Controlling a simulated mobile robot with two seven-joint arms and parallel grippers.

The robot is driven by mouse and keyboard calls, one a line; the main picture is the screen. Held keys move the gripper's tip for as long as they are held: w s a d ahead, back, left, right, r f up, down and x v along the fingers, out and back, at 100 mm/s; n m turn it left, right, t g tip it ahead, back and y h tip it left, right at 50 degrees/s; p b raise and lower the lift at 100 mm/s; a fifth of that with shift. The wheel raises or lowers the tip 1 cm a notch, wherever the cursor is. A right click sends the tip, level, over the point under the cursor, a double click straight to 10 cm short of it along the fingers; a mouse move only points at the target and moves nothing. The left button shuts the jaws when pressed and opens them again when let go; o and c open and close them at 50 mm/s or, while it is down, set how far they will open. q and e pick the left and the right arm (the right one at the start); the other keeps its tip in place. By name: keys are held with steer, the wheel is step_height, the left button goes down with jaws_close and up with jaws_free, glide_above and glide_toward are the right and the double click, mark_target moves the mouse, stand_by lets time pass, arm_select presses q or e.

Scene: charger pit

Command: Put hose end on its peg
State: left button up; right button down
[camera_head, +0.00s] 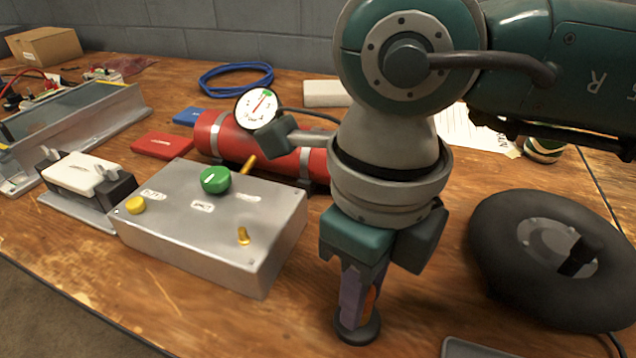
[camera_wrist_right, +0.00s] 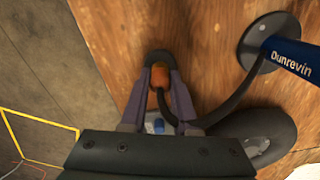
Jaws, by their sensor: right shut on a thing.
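My right gripper (camera_head: 358,318) points down near the table's front edge, right of the grey box. It is shut on the orange hose end (camera_wrist_right: 160,77); some orange (camera_head: 370,298) shows between its fingers in the head view. A black hose (camera_wrist_right: 230,105) curves from the gripper towards a blue cylinder (camera_wrist_right: 290,58) marked Dunrevin. A round black piece (camera_head: 358,331) sits at the fingertips, low at the table; I cannot tell whether it belongs to the hose end or to a peg's base. No peg shows clearly at the fingertips. My left gripper is not in view.
A grey box (camera_head: 180,245) with a green knob (camera_head: 215,180) and brass stubs stands to the left. A black wheel (camera_head: 550,260) lies close on the right. A red cylinder (camera_head: 225,137) with a gauge (camera_head: 257,108) lies behind. Bare table (camera_head: 290,315) lies between box and gripper.

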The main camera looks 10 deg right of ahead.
steer(key=shift+f, duration=0.3)
steer(key=c, duration=0.6)
jaws_free()
step_height(320, 180, up, 9)
steer(key=shift+r+p, duration=0.1)
steer(key=shift+p, duration=0.6)
steer(key=shift+r, duration=0.4)
